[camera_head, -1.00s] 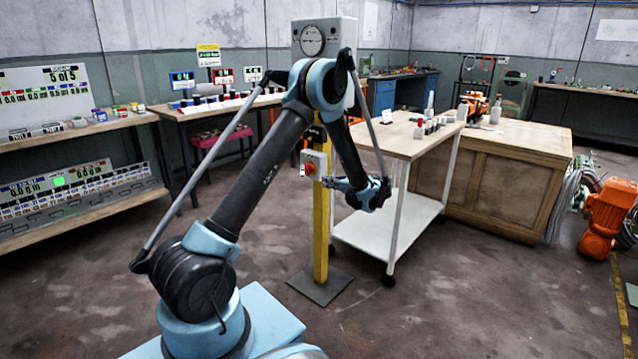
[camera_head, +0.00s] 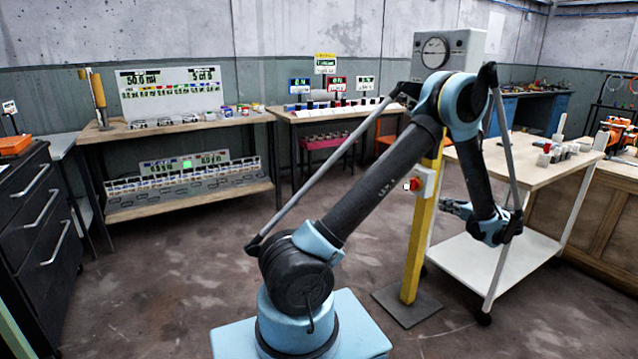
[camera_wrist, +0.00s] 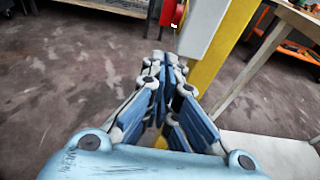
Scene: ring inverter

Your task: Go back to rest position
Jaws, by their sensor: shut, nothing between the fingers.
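The yellow post (camera_wrist: 222,50) and a grey switch box (camera_wrist: 203,25) with a red part stand just beyond the fingertips in that view. I cannot tell the exact gap between them and the fingers.
The post carries a grey gauge box (camera_head: 448,50) and a red-knobbed switch box (camera_head: 422,182). A white-shelved cart (camera_head: 470,262) stands right, a dark drawer cabinet (camera_head: 35,225) left. Benches (camera_head: 170,128) line the back wall. The floor (camera_head: 180,290) on the left is open.

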